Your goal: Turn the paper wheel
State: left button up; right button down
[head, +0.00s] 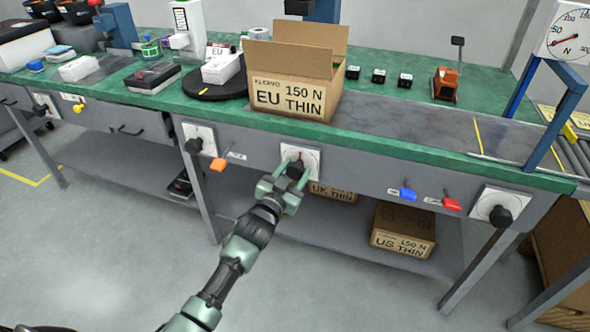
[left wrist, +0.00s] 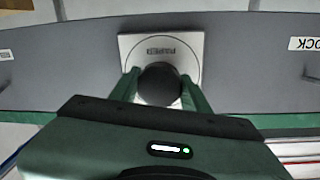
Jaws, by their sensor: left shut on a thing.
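The paper wheel is a black knob (left wrist: 159,84) on a pale square plate marked PAPER (left wrist: 184,48), set in the grey front panel of the bench. In the head view the plate (head: 313,155) shows at the middle of the panel, with the knob mostly behind my fingers. My left gripper (head: 293,171) reaches up to it from below. In the left wrist view its green fingers (left wrist: 160,88) stand on both sides of the knob, shut on it. My right gripper is not in view.
An open carton (head: 290,98) marked EU THIN stands on the green bench top (head: 400,119) above the wheel. Other knobs (head: 198,139) (head: 493,207) and orange, blue and red handles (head: 408,194) stick out from the panel. Cartons (head: 403,230) lie on the lower shelf.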

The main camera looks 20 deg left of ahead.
pick_arm(q)
jog(key=o, duration=1.3)
jog(key=shift+o, duration=0.2)
jog(key=shift+s, duration=0.2)
jog(key=s+p, duration=0.1)
jog(key=s, duration=0.6)
jog(key=shift+s+a, duration=0.2)
jog(key=shift+a, duration=0.2)
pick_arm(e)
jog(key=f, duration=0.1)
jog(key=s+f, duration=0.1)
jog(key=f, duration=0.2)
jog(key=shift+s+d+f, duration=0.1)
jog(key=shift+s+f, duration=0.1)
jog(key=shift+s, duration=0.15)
pick_arm(q)
jog(key=shift+r, duration=0.1)
